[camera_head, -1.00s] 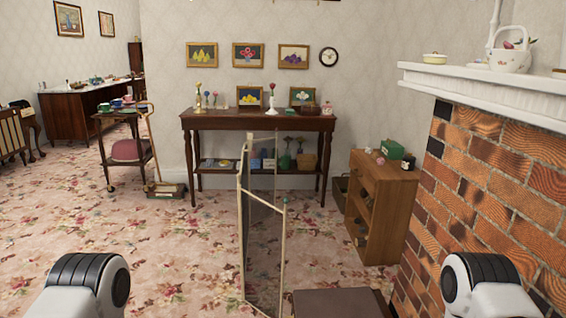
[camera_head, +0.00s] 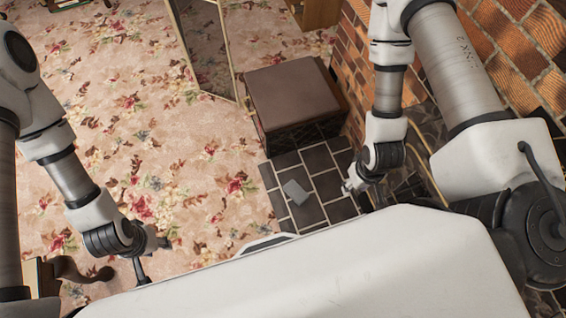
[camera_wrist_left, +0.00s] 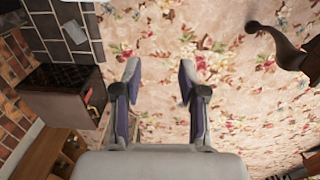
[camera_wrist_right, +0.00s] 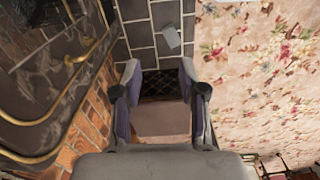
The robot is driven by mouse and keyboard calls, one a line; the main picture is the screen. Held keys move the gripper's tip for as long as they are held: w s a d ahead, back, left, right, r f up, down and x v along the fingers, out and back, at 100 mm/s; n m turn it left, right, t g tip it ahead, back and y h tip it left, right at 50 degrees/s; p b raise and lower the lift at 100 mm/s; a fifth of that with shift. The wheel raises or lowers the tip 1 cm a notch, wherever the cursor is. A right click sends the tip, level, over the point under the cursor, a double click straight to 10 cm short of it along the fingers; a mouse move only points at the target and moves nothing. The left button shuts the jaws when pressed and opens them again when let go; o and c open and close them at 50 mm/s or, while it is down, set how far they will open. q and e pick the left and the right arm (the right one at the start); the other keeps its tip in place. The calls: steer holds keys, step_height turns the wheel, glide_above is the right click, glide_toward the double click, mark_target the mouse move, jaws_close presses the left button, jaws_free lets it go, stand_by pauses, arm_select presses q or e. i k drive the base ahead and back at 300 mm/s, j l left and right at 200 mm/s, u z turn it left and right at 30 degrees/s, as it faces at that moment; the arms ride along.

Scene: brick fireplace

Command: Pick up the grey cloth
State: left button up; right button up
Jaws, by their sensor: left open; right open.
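The grey cloth (camera_head: 296,192) is a small folded-looking piece lying on the dark hearth tiles (camera_head: 328,184) in the head view. It also shows in the right wrist view (camera_wrist_right: 173,38), beyond the fingertips, and at the upper left of the left wrist view (camera_wrist_left: 73,32). My right gripper (camera_head: 362,190) is above the hearth, to the right of the cloth and apart from it. Its fingers (camera_wrist_right: 159,70) are open and empty. My left gripper (camera_head: 152,258) is over the carpet, well left of the cloth. Its fingers (camera_wrist_left: 159,70) are also open and empty.
A brown-topped box (camera_head: 292,95) stands just behind the tiles. The brick fireplace wall (camera_head: 350,60) is on the right, with a brass rail (camera_wrist_right: 75,58) near my right arm. A glass screen (camera_head: 205,45) stands behind. Floral carpet (camera_head: 190,165) at left is open.

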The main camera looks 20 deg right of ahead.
mark_target(292, 189)
steer(key=i+j+z, duration=0.15)
steer(key=z, duration=0.3)
steer(key=i+j+z, duration=0.15)
steer(key=j+z, duration=0.25)
steer(key=i+j+z, duration=0.1)
steer(key=z, duration=0.35)
steer(key=j+z, duration=0.4)
steer(key=z, duration=1.1)
